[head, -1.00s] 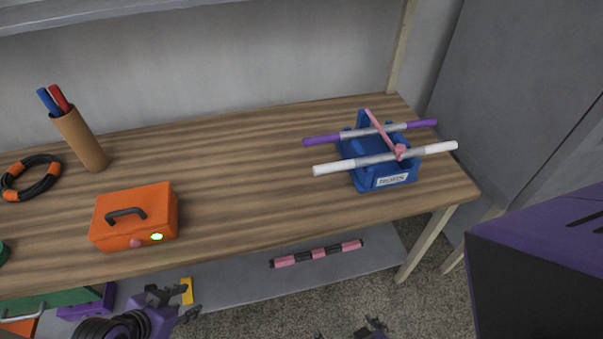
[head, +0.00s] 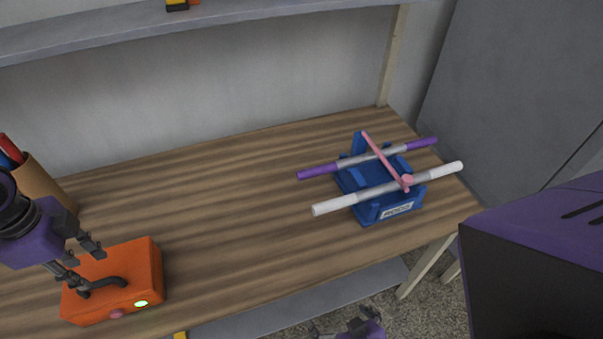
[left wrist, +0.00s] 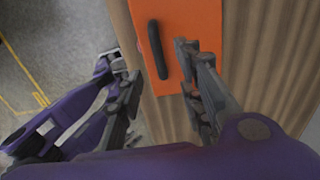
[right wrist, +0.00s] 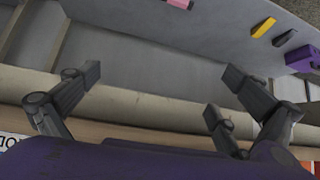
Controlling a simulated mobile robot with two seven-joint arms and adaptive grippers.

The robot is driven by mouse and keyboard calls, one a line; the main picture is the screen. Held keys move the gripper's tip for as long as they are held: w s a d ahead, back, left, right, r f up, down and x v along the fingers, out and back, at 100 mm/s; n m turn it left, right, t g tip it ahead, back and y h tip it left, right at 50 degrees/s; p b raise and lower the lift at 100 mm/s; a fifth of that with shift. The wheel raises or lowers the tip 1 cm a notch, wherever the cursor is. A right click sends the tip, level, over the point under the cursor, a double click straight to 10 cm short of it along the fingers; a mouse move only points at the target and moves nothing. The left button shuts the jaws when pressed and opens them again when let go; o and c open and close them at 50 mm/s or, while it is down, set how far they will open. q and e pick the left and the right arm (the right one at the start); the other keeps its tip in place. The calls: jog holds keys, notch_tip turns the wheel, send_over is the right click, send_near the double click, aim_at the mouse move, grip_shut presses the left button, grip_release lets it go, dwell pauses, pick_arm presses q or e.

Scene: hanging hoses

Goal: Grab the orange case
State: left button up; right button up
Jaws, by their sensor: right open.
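The orange case (head: 128,272) sits near the front edge of the wooden table at lower left, with a black handle (head: 104,286) on top. My left gripper (head: 77,258) is open just above the case, close to the handle. In the left wrist view the case (left wrist: 190,18) lies ahead, and the black handle (left wrist: 157,50) stands between the spread fingers of the left gripper (left wrist: 155,70). They do not appear closed on it. My right gripper (right wrist: 160,85) is open and empty, low by the table's front edge; it shows partly in the head view (head: 343,328).
A blue bin (head: 388,208) with purple-ended and white bars and a pink bar across it stands at the table's right. A brown cup (head: 45,180) with pens stands at far left, partly hidden by my left arm. The table's middle is clear. A shelf (head: 260,12) runs above.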

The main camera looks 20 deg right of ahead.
aim_at(97, 283)
pick_arm(q)
jog(key=shift+w+f, duration=0.25)
jog(key=shift+s+f, duration=0.1)
jog(key=shift+f, duration=0.8)
jog(key=shift+s+a+f, duration=0.1)
jog(key=shift+s+f, duration=0.2)
jog(key=shift+f, duration=0.2)
jog(key=f, duration=0.4)
jog(key=shift+w+a+f, duration=0.15)
jog(key=shift+a, duration=0.1)
grip_shut()
